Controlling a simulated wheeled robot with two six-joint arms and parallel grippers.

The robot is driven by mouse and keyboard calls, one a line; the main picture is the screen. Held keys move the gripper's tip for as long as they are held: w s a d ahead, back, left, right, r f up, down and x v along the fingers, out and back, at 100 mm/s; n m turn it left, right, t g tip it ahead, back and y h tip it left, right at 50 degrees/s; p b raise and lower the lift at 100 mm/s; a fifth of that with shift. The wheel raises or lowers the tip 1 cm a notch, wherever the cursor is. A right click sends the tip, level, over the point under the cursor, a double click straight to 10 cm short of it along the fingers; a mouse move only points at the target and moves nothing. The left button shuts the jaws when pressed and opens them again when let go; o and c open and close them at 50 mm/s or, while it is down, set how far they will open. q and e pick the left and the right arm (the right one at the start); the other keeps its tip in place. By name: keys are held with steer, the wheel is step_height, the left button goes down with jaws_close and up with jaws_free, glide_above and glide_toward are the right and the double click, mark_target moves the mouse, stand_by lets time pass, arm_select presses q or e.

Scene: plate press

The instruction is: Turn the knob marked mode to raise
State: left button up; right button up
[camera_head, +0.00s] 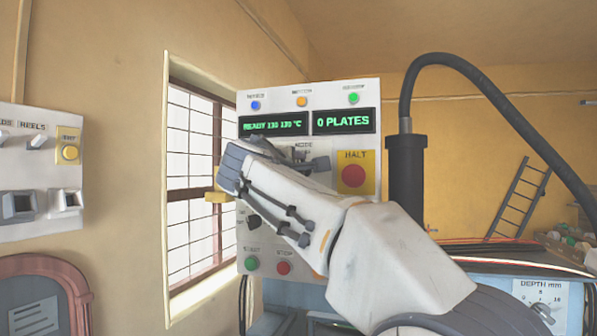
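The control panel (319,94) stands ahead, with a label reading MODE (303,145) at its middle. The mode knob under that label is mostly hidden behind my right arm, so I cannot tell its setting. My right gripper (268,151) is in front of the panel, just left of the MODE label. Its fingertips are hard to make out, and I cannot tell whether they touch the knob. My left gripper is out of view.
A red HALT button (353,176) on a yellow plate sits right of the knob area. Displays read READY (266,125) and 0 PLATES (343,121). Green (251,263) and red (283,267) buttons are below. A black hose (461,63) arches at right.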

steer(key=o, duration=1.4)
steer(key=shift+c, duration=0.2)
steer(key=b+v, duration=0.4)
steer(key=v, duration=0.6)
steer(key=shift+s, duration=0.25)
